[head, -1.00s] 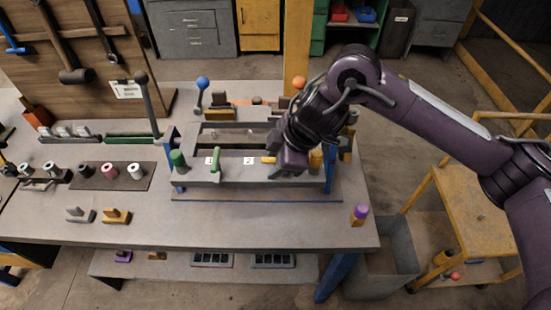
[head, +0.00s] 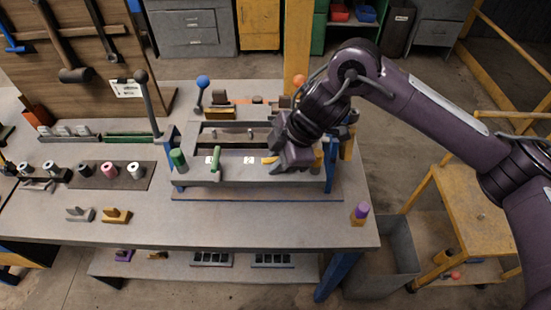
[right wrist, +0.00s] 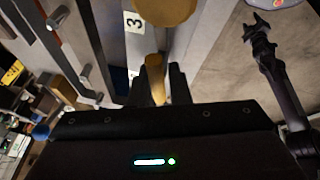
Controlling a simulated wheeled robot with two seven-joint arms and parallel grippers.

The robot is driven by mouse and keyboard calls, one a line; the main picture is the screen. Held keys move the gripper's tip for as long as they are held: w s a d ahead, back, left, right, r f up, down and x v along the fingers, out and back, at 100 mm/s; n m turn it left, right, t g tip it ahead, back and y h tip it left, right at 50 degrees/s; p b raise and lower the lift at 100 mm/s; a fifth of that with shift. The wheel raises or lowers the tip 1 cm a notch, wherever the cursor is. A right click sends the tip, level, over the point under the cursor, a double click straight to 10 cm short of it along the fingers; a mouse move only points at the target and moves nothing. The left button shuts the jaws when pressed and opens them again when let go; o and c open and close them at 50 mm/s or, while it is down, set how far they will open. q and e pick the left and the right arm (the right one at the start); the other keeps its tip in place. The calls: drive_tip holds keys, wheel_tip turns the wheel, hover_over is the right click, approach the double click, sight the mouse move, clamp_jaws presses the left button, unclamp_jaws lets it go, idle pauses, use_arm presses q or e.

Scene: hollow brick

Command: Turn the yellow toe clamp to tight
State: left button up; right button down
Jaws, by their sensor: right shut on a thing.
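The yellow toe clamp (head: 270,160) sits on the front rail of the fixture (head: 200,180), right of the label 2. Only its left end shows in the head view; my right gripper (head: 281,167) covers the rest. In the right wrist view its yellow handle (right wrist: 155,72) stands between the two dark fingers (right wrist: 157,88), which are shut on it. A label 3 is beside it in that view.
A green clamp handle (head: 215,160) and a green-topped post (head: 178,160) stand on the rail to the left. Blue (head: 203,82) and orange (head: 299,82) balls stand behind. A purple-topped piece (head: 360,212) is at the table's right front. The front middle of the table is clear.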

drive_tip(key=n, duration=0.1)
drive_tip(key=n+g, duration=0.1)
drive_tip(key=n+p, duration=0.1)
drive_tip(key=shift+w+r+n+g, duration=0.1)
drive_tip(key=shift+r+n+g, duration=0.2)
drive_tip(key=shift+n, duration=0.1)
drive_tip(key=n+g+p, duration=0.1)
drive_tip(key=n, duration=0.1)
drive_tip(key=n+g+p, duration=0.1)
drive_tip(key=n+p, duration=0.1)
drive_tip(key=n, duration=0.1)
drive_tip(key=shift+h, duration=0.3)
drive_tip(key=n+g+h+p, duration=0.1)
drive_tip(key=n, duration=0.2)
drive_tip(key=shift+d+n+p, duration=0.1)
drive_tip(key=shift+n+p, duration=0.2)
drive_tip(key=shift+n, duration=0.1)
drive_tip(key=shift+f+n+g+h+p, duration=0.1)
drive_tip(key=shift+n+g+h+p, duration=0.35)
drive_tip(key=shift+n, duration=1.05)
drive_tip(key=c, duration=1.4)
unclamp_jaws()
drive_tip(key=shift+d+f, duration=0.1)
drive_tip(key=shift+f, duration=0.05)
drive_tip(key=shift+o, duration=0.2)
